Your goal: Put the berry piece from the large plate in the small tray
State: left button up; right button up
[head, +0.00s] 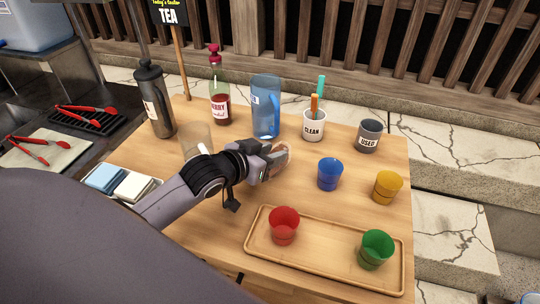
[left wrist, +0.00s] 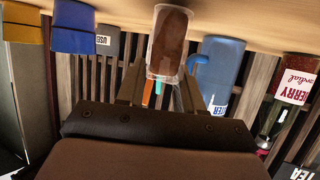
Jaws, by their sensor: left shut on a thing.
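My left gripper (head: 276,160) is above the middle of the wooden table. In the left wrist view it is shut on a clear glass (left wrist: 170,42) with brown contents. In the head view the gripper mostly hides this glass. No berry piece or large plate shows in either view. A wooden tray (head: 322,271) lies at the front right, with a red cup (head: 284,226) and a green cup (head: 376,249) on it. I cannot tell whether this is the small tray. My right gripper is not in view.
A blue cup (head: 330,174) and a yellow cup (head: 387,187) stand right of the gripper. Behind are a blue pitcher (head: 265,107), a red bottle (head: 220,95), a CLEAN holder (head: 314,126) and a USED cup (head: 369,136). A clear glass (head: 196,141) stands left.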

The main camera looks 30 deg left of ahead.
pick_arm(q)
jog(key=shift+f, duration=0.25)
jog(key=shift+f, duration=0.1)
jog(key=o, duration=0.7)
